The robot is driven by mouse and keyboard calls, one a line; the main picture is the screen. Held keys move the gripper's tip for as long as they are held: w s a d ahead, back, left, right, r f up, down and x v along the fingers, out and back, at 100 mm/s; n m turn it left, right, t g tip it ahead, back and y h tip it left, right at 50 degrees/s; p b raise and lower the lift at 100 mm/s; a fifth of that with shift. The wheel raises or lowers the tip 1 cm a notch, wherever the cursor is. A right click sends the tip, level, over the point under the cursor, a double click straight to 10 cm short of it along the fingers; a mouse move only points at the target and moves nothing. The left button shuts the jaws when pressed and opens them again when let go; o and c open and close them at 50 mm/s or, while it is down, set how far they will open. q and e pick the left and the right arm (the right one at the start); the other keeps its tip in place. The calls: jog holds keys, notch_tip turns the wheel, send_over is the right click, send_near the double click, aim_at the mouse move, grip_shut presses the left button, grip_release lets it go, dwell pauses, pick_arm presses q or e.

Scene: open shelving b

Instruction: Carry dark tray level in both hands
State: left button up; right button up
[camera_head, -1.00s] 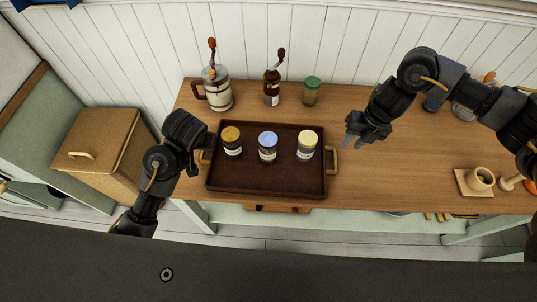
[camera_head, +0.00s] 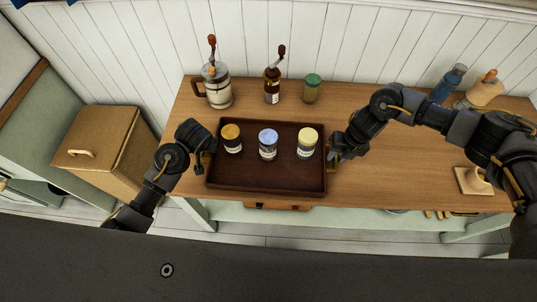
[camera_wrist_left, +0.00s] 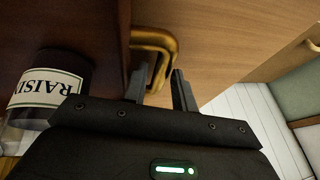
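A dark brown tray (camera_head: 265,182) lies flat on the wooden table, with brass handles at its left and right ends. It carries three jars: one with a brown lid (camera_head: 231,140), one with a blue lid (camera_head: 268,146) and one with a cream lid (camera_head: 307,143). My left gripper (camera_wrist_left: 162,88) is at the left brass handle (camera_wrist_left: 154,38). Its fingers are apart, with part of the handle between them. My right gripper (camera_head: 334,157) is at the tray's right end, over the right handle, which it mostly hides. Its finger gap is not clear.
A box-like cabinet (camera_head: 100,145) stands left of the table.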

pick_arm(q)
grip_shut()
pick_arm(e)
grip_shut()
pick_arm(q)
jog(key=shift+w+r, duration=0.1)
jog(key=shift+r, duration=0.05)
pick_arm(e)
jog(key=shift+w+r, duration=0.1)
jog(key=shift+r, duration=0.05)
